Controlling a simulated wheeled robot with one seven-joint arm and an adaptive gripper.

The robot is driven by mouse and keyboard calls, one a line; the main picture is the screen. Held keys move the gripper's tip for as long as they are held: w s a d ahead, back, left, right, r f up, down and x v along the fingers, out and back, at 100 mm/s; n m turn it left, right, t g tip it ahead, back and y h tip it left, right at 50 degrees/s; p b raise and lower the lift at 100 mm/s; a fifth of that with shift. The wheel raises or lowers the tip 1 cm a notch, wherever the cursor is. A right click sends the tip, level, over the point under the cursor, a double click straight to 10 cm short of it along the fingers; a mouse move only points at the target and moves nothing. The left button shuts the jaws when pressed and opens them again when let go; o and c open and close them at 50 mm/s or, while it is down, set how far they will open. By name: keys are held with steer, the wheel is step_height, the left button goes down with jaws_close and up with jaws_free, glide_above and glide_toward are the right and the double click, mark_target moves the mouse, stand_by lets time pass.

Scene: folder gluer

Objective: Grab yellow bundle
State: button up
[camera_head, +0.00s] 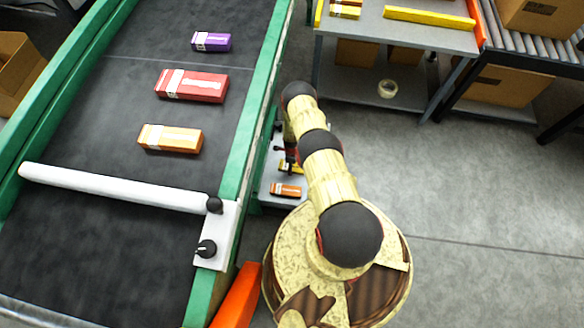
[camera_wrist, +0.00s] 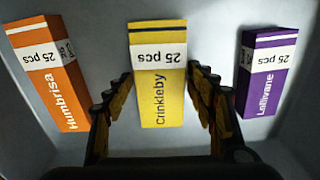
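The yellow bundle (camera_wrist: 158,85) with a white "25 pcs" band and the word "Crinkleby" is in the middle of the wrist view. My gripper (camera_wrist: 160,90) is open, with one finger on each side of the yellow bundle. I cannot tell whether the fingers touch it. In the head view my arm hides most of the gripper (camera_head: 288,167), which is low beside the conveyor. A yellow patch there may be the bundle or a finger.
An orange bundle (camera_wrist: 48,72) lies left and a purple bundle (camera_wrist: 265,72) right of the yellow one, on a pale surface (camera_head: 267,188). The green-edged conveyor (camera_head: 243,150) carries purple (camera_head: 211,42), red (camera_head: 191,86) and orange-yellow (camera_head: 170,138) bundles. A grey table (camera_head: 400,28) stands beyond.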

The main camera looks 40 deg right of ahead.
steer(key=c, duration=1)
steer(key=shift+o, duration=0.2)
